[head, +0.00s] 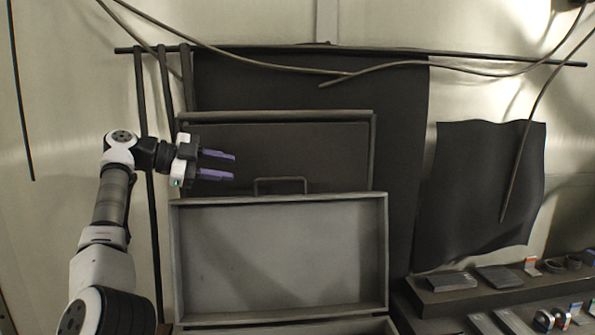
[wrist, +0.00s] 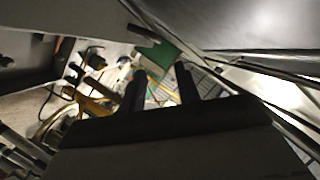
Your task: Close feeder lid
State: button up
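The feeder lid (head: 280,255) appears to be the grey framed panel standing raised, its hollow inner side facing me. A bar handle (head: 280,180) stands at its top edge. Along the bottom of the head view a strip of grey rim (head: 350,327) shows below the lid; the rest is cut off. My gripper (head: 234,167) is above the lid's upper left, left of the handle, with its purple fingers pointing right. The fingers are apart with nothing between them. In the wrist view the fingers (wrist: 161,85) show as dark shapes with a gap; I cannot make out the lid there.
A dark framed panel (head: 320,150) stands behind the lid, with a dark sheet (head: 400,200) behind it. Loose cables (head: 250,58) hang across the top. Dark vertical rods (head: 150,220) stand near my arm. Shelves with small parts (head: 500,277) are at lower right.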

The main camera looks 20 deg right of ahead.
aim_at(277, 179)
jog(key=shift+d+f, duration=0.1)
jog(key=shift+f, duration=0.15)
jog(key=x, duration=1.3)
jog(key=shift+f, duration=0.2)
jog(key=shift+c, duration=0.3)
grip_shut()
